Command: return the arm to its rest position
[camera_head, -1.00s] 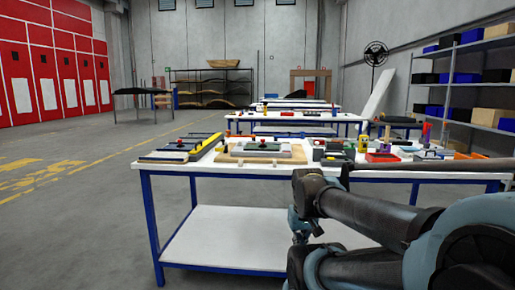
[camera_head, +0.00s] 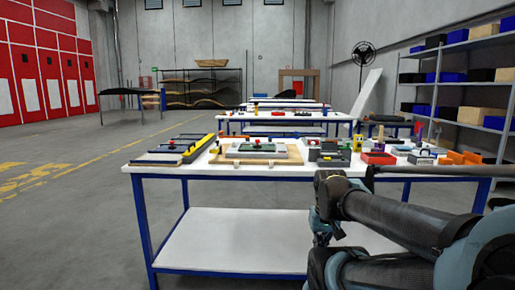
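My arm (camera_head: 400,222) reaches in from the lower right of the head view, folded and dark with blue-grey joints. It is in front of the right part of the near workbench (camera_head: 235,168). A thin dark bar crosses the bench's right front edge behind the arm. I cannot make out my gripper's fingers, so its opening and whether it holds anything do not show.
The white-topped bench with blue legs carries a wooden board (camera_head: 256,158), a red bin (camera_head: 378,158) and an orange block (camera_head: 459,158). Shelves (camera_head: 470,88) stand at the right. More benches stand behind. The floor (camera_head: 70,215) at the left is clear.

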